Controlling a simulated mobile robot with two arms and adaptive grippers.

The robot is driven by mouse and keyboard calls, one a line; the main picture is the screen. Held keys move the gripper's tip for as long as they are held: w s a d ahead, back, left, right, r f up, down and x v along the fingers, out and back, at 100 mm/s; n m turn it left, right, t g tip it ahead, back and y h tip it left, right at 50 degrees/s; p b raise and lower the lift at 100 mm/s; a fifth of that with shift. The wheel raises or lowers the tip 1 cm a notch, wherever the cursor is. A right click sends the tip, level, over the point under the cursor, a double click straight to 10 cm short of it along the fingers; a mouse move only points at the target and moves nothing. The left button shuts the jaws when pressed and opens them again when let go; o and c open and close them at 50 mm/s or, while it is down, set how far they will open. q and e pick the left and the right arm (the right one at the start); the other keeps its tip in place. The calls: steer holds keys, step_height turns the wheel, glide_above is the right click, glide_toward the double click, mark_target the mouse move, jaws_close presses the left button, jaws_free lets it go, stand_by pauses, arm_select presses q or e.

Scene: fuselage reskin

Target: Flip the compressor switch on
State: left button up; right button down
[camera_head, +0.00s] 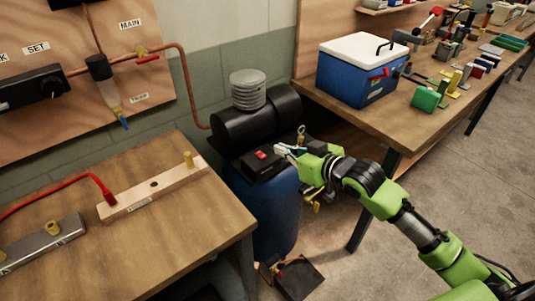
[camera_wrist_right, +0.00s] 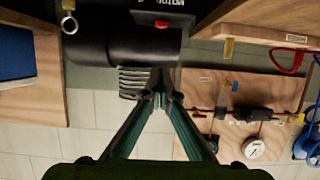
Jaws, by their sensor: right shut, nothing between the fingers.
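The compressor has a blue tank (camera_head: 265,208) with a black motor (camera_head: 257,121) on top and stands between two benches. Its black switch box (camera_head: 265,166) carries a red switch (camera_head: 261,155), which also shows in the right wrist view (camera_wrist_right: 162,24) at the top. Whether the switch is on or off cannot be told. My right gripper (camera_head: 283,151) is shut and empty, with its fingertips close to the right side of the red switch. Contact cannot be told. In the right wrist view the closed fingertips (camera_wrist_right: 160,100) lie below the switch. My left gripper is not in view.
A left bench (camera_head: 150,240) holds a wooden block (camera_head: 153,188) with a red hose. A right bench (camera_head: 375,112) holds a blue cooler (camera_head: 362,68) and several tools. A wooden panel (camera_head: 150,70) with copper pipe hangs behind. Floor at right is clear beyond my arm.

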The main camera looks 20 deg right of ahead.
steer(key=p, duration=0.1)
glide_above(268, 163)
steer(key=f, duration=0.1)
steer(key=w+f, duration=0.1)
steer(key=shift+a+f, duration=0.2)
steer(key=shift+f, duration=0.15)
steer(key=f, duration=0.2)
steer(key=shift+s+d+f+p, duration=0.1)
steer(key=shift+s+f+p, duration=0.2)
steer(key=shift+f, duration=0.1)
steer(key=shift+s+f, duration=0.1)
steer(key=shift+f, duration=0.6)
